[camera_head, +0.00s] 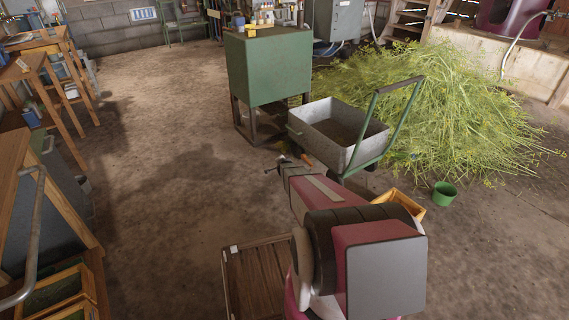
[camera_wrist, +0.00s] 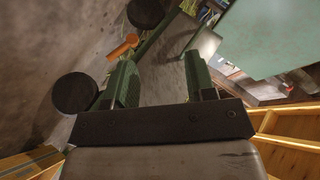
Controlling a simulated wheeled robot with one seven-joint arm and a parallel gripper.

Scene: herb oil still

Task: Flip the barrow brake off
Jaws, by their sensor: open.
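The barrow (camera_head: 343,150) has a grey metal tray and a green tubular handle, and stands in front of the green cabinet. An orange lever, which looks like the brake (camera_wrist: 123,47), shows in the wrist view between two dark wheels (camera_wrist: 75,93), beside a green frame bar. A small orange bit also shows below the tray in the head view (camera_head: 306,160). My gripper (camera_wrist: 160,72) is open and empty, its two green fingers apart. The lever lies ahead and to the left of the fingers, apart from them. In the head view my arm partly hides the gripper.
A green cabinet (camera_head: 267,70) stands behind the barrow. A large heap of cut herbs (camera_head: 455,110) lies to its right. A green pot (camera_head: 445,194) and a yellow wooden crate (camera_head: 401,203) are near the barrow. The floor at left centre is clear.

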